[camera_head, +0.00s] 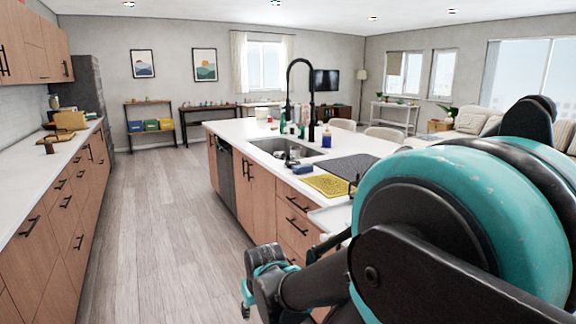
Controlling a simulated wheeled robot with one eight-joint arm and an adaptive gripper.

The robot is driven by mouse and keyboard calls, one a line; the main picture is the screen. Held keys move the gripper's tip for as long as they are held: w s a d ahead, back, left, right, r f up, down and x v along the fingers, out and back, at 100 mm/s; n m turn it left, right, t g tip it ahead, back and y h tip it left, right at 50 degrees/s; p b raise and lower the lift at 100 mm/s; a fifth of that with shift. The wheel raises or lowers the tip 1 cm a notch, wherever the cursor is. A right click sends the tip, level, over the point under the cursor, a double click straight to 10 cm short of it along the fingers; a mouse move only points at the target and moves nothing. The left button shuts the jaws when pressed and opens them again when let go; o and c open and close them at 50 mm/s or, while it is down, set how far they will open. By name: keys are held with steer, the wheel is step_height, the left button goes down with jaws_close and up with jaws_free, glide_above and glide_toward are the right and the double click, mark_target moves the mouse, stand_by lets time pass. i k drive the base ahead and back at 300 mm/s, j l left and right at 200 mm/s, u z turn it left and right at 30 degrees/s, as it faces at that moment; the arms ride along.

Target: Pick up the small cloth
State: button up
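A small yellow cloth (326,186) with a dark pattern lies flat on the white island counter, near its front edge and to the right of the sink. It is in plain view apart from its right end, which is close to my arm in the picture. My arm fills the lower right. Its far end (262,275), with small teal and black parts, hangs low in front of the island's drawers, below counter height and apart from the cloth. The fingertips cannot be made out, and I see nothing held there.
A blue sponge (303,169) and a dark grey mat (347,166) lie by the cloth. The sink (284,151) has a tall black faucet (290,90). Bottles stand behind it. The wooden floor (165,220) between the island and the left counter (45,175) is clear.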

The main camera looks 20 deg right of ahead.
mark_target(305, 168)
steer(key=i+j, duration=0.15)
steer(key=i, duration=0.3)
steer(key=i+j, duration=0.2)
steer(key=i, duration=0.2)
steer(key=i+j+z, duration=0.1)
steer(key=i, duration=0.35)
steer(key=i+j, duration=0.25)
steer(key=i, duration=0.2)
